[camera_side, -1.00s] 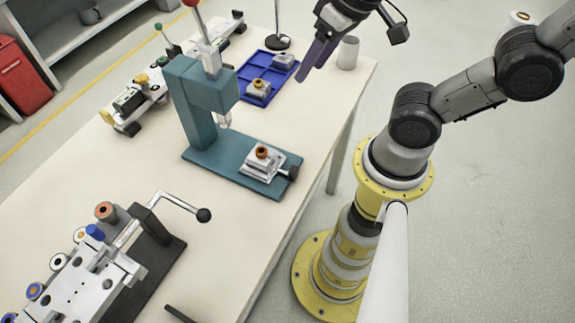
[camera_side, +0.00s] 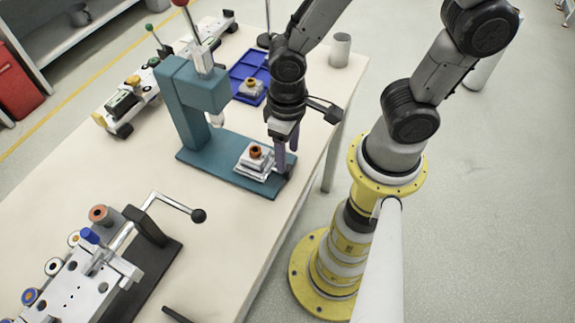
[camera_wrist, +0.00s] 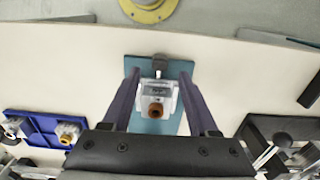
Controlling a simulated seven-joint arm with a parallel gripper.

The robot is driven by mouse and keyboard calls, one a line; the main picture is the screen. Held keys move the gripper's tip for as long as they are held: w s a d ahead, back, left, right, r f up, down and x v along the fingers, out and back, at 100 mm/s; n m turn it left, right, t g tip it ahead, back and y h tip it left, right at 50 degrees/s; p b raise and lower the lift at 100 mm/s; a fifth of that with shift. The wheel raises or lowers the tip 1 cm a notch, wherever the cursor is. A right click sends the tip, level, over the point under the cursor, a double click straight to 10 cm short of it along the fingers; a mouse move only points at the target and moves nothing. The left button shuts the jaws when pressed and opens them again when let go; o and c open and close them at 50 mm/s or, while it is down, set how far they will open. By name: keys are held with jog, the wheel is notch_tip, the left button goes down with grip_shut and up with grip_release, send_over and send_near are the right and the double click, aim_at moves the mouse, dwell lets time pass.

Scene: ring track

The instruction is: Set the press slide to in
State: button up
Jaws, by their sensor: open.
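The teal press (camera_side: 190,98) stands on the table with its teal base plate reaching toward my arm. The press slide (camera_side: 254,162) is a silver block on that plate, out in front of the press column, with an orange-brown ring on top. In the wrist view the slide (camera_wrist: 157,98) lies between my fingers, with its dark knob (camera_wrist: 159,62) beyond it. My gripper (camera_side: 287,150) is open, pointing down over the knob end of the slide. In the wrist view the gripper (camera_wrist: 160,85) has one finger on each side of the slide, with gaps. The knob is hidden behind the fingers in the side view.
A grey cup (camera_side: 340,50) stands at the table's far corner. A fixture with a crank handle (camera_side: 175,203) is at the front left. Bare table lies between it and the press.

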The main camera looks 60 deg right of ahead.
aim_at(288, 167)
notch_tip(288, 167, down, 6)
jog(key=shift+r, duration=0.1)
dwell(0.4)
grip_shut()
dwell(1.2)
